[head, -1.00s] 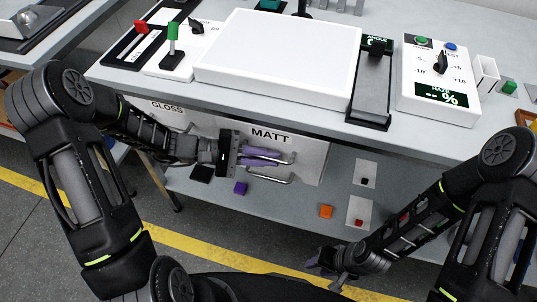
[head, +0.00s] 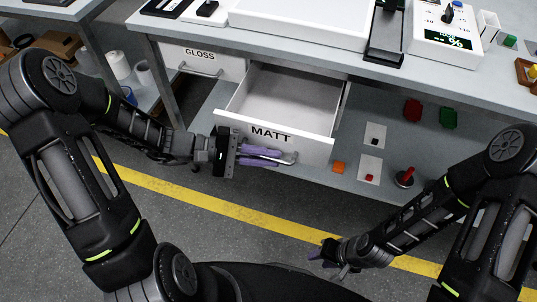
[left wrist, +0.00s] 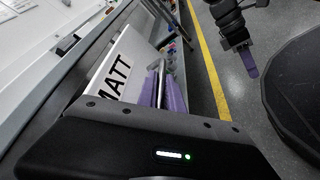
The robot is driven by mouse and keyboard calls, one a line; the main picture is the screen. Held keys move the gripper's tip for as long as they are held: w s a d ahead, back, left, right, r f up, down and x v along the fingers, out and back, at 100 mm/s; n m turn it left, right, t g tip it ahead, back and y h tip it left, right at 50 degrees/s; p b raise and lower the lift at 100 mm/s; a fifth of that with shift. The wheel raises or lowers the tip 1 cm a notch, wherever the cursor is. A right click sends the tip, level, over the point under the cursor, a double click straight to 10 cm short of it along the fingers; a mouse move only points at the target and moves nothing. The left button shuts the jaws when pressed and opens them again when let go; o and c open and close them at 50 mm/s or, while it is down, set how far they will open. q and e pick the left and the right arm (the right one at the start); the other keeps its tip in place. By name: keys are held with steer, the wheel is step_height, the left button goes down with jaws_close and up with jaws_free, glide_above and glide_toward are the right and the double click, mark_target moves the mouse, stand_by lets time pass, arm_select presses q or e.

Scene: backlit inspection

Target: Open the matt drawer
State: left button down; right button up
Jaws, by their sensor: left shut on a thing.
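The matt drawer (head: 288,105) stands well out from under the bench in the head view. Its inside shows pale and empty. Its white front, labelled MATT, also shows in the left wrist view (left wrist: 115,75). My left gripper (head: 268,156) is shut on the drawer's metal handle (head: 290,158), with its purple fingers around the bar. The handle and fingers also show in the left wrist view (left wrist: 160,85). My right gripper (head: 328,256) hangs low over the floor, apart from the drawer; its finger gap is too small to judge.
The gloss drawer (head: 200,62) beside it is shut. The bench top (head: 350,62) carries a white light panel and a haze meter (head: 447,30). The lower shelf (head: 400,140) holds several small coloured items. The floor in front is clear.

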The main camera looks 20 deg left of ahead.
arm_select(q)
steer(key=c, duration=1.8)
jaws_free()
steer(key=shift+o, duration=0.2)
steer(key=v, duration=0.8)
steer(key=shift+w+d, duration=0.1)
